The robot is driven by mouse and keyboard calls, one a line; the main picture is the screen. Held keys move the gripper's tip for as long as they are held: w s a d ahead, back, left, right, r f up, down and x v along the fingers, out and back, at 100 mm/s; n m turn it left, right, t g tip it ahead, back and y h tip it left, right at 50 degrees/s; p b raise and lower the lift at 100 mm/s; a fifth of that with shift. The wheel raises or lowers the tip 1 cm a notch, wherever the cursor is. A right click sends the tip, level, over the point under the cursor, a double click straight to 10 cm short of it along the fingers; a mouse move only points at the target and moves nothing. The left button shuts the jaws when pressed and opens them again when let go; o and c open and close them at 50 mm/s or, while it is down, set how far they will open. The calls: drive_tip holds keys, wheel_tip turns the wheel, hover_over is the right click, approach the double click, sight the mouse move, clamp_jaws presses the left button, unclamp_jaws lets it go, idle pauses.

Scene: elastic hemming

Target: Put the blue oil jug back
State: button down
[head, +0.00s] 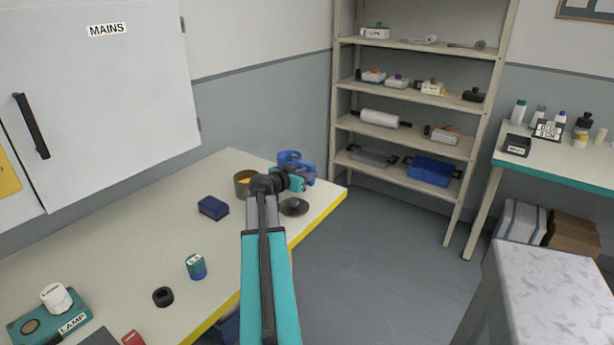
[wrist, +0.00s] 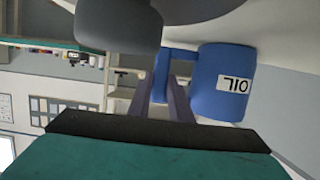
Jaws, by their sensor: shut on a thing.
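The blue oil jug (head: 290,158) is at the far end of the long bench in the head view, partly hidden behind my gripper. In the wrist view the jug (wrist: 222,75) shows a white OIL label and lies sideways in the picture, its handle (wrist: 163,75) toward the fingers. My gripper (wrist: 166,95) is shut on that handle. In the head view my gripper (head: 302,177) is over the bench's far right corner. I cannot tell whether the jug's base touches the bench.
A dark round disc (head: 293,207) and a brown tin (head: 243,183) are near my gripper on the bench (head: 130,235). A dark blue box (head: 213,208) is further left. A shelf rack (head: 405,94) stands behind, and a second bench (head: 565,170) at right. Open floor lies between.

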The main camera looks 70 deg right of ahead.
drive_tip(key=c, duration=1.6)
unclamp_jaws()
drive_tip(key=shift+p, duration=0.75)
drive_tip(key=b+v, duration=0.3)
drive_tip(key=v, duration=0.9)
drive_tip(key=shift+w+a+b, duration=0.2)
drive_tip(key=shift+a+b, duration=0.1)
drive_tip(key=shift+a, duration=0.05)
drive_tip(key=shift+w+a+r, duration=0.1)
drive_tip(key=shift+a+r, duration=0.05)
drive_tip(key=shift+a, duration=0.3)
